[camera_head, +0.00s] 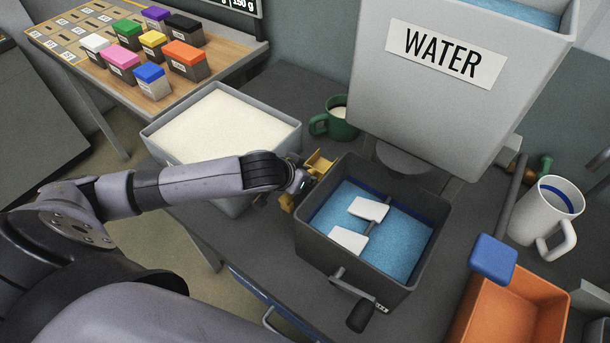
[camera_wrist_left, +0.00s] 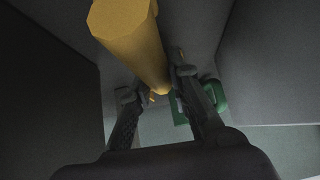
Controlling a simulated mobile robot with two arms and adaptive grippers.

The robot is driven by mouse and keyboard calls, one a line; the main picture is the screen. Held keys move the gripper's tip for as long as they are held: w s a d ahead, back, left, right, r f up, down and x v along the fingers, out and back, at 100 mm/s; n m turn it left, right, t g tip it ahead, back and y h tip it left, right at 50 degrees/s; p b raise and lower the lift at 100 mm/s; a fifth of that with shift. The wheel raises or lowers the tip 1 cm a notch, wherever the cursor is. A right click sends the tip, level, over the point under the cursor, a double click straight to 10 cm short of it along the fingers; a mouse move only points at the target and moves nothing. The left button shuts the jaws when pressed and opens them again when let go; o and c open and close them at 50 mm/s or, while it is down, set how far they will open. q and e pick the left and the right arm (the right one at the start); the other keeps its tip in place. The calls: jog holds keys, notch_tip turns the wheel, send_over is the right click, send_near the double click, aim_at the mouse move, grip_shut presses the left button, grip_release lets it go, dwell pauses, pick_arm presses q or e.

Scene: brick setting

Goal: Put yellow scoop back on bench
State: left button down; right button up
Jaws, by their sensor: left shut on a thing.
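The yellow scoop (camera_head: 319,163) is partly hidden by my left gripper (camera_head: 299,184) in the head view. It is between the white-filled bin and the dark mixing box. In the left wrist view its yellow handle (camera_wrist_left: 135,42) runs between the fingers of my left gripper (camera_wrist_left: 158,88), which is shut on it. The dark grey bench (camera_head: 290,100) lies below and around the containers. I cannot tell whether the scoop touches the bench or the box wall. My right gripper is not in view.
The dark mixing box (camera_head: 420,274) holds blue liquid and white paddles, with a crank at its front. The bin (camera_head: 288,141) of white powder is left of it. A green mug (camera_head: 321,125), WATER tank (camera_head: 440,95), white jug (camera_head: 545,208) and orange bin (camera_head: 515,310) stand around.

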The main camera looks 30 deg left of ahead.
pick_arm(q)
jog(key=shift+f, duration=0.15)
jog(key=c, duration=1.5)
grip_release()
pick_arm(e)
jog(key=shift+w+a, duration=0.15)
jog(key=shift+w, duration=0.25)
pick_arm(q)
jog(key=shift+r, duration=0.25)
jog(key=v, duration=1.2)
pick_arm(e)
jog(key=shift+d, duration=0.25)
pick_arm(q)
jog(key=shift+f, duration=0.1)
